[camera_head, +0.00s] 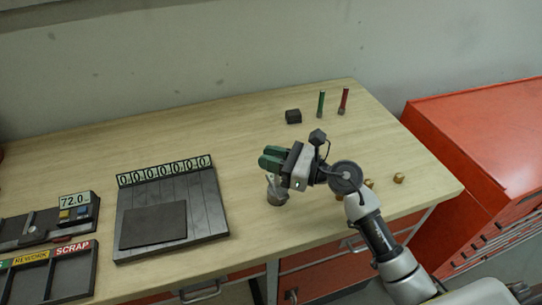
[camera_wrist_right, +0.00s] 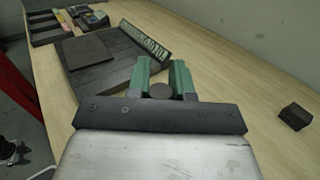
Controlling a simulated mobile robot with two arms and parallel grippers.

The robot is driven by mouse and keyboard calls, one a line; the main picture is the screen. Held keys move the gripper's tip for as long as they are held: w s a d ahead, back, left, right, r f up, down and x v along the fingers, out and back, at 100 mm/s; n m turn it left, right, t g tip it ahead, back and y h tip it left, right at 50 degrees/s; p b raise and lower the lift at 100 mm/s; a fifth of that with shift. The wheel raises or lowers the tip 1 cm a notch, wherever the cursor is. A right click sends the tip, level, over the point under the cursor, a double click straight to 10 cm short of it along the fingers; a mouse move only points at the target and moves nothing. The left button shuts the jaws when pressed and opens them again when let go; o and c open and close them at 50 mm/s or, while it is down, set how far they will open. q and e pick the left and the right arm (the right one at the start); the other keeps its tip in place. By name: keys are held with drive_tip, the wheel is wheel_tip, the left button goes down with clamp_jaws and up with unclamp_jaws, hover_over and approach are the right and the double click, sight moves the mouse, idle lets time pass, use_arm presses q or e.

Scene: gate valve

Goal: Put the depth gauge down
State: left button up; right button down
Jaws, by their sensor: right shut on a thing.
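My right gripper (camera_head: 272,160) has green fingers and is over the right-middle part of the table. It is shut on a grey piece (camera_head: 277,195), which fits the depth gauge, though the fingers hide much of it. A metallic, rounded lower part shows below the fingers, close to the tabletop; I cannot tell whether it touches. In the right wrist view the piece's dark round top (camera_wrist_right: 161,91) sits between the fingers (camera_wrist_right: 160,80). My left gripper is not in view.
A dark slatted board (camera_head: 205,205) with a numbered strip lies left of the gripper. A device reading 72.0 (camera_head: 74,199) and REWORK/SCRAP bins (camera_head: 72,249) lie farther left. A dark block (camera_head: 293,116), green pin (camera_head: 321,104) and red pin (camera_head: 343,101) stand behind. Small brass pieces (camera_head: 399,178) lie right.

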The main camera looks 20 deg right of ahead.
drive_tip(key=shift+f, duration=0.1)
drive_tip(key=c, duration=1)
unclamp_jaws()
drive_tip(key=shift+d+r, duration=0.1)
drive_tip(key=shift+r, duration=0.1)
drive_tip(key=b+v, duration=0.4)
drive_tip(key=v, duration=0.8)
